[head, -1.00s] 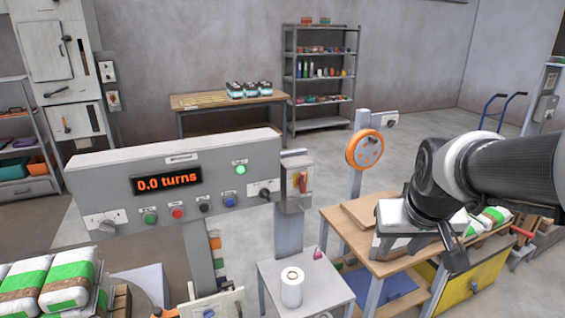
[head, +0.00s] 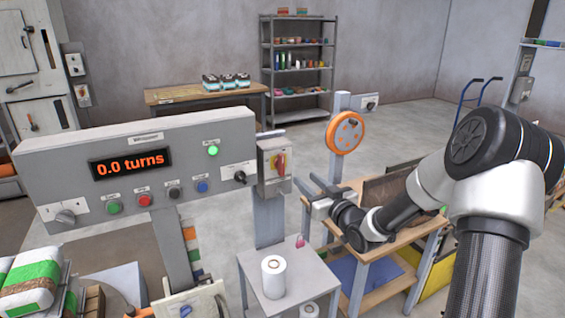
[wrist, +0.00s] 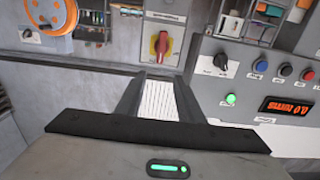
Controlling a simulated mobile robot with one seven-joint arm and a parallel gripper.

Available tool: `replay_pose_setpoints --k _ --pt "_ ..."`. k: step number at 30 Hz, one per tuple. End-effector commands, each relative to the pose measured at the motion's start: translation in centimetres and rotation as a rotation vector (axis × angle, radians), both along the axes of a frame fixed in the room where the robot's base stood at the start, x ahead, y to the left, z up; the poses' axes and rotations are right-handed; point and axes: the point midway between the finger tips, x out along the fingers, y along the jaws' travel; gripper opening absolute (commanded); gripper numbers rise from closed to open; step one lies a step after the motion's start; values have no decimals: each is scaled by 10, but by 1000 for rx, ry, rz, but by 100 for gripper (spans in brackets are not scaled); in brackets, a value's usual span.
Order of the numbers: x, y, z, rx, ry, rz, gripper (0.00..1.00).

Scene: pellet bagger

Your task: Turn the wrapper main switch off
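The wrapper main switch (head: 280,163) is a red handle on a yellow plate, on a grey box (head: 262,172) at the right end of the wrapper panel. Its handle looks upright. In the wrist view the switch (wrist: 161,46) is seen upside down, straight beyond the fingers. My gripper (head: 308,183) is just right of the switch box in the head view, its fingers pointing toward it. In the wrist view its two fingers (wrist: 160,82) are apart with nothing between them, and they do not touch the handle.
The panel (head: 130,165) shows "0.0 turns" (head: 130,164) and a lit green lamp (head: 213,151). A black selector (head: 239,177) sits close left of the switch. An orange wheel (head: 345,133) stands behind my gripper. A white roll (head: 273,278) is on the small table below.

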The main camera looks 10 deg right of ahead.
Motion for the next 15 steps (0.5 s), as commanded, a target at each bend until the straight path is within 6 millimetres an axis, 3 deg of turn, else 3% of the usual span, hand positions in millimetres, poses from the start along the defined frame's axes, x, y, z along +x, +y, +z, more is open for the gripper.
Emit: replay_pose_setpoints --k 15 --pt "106 36 0 -1 2 1 34"
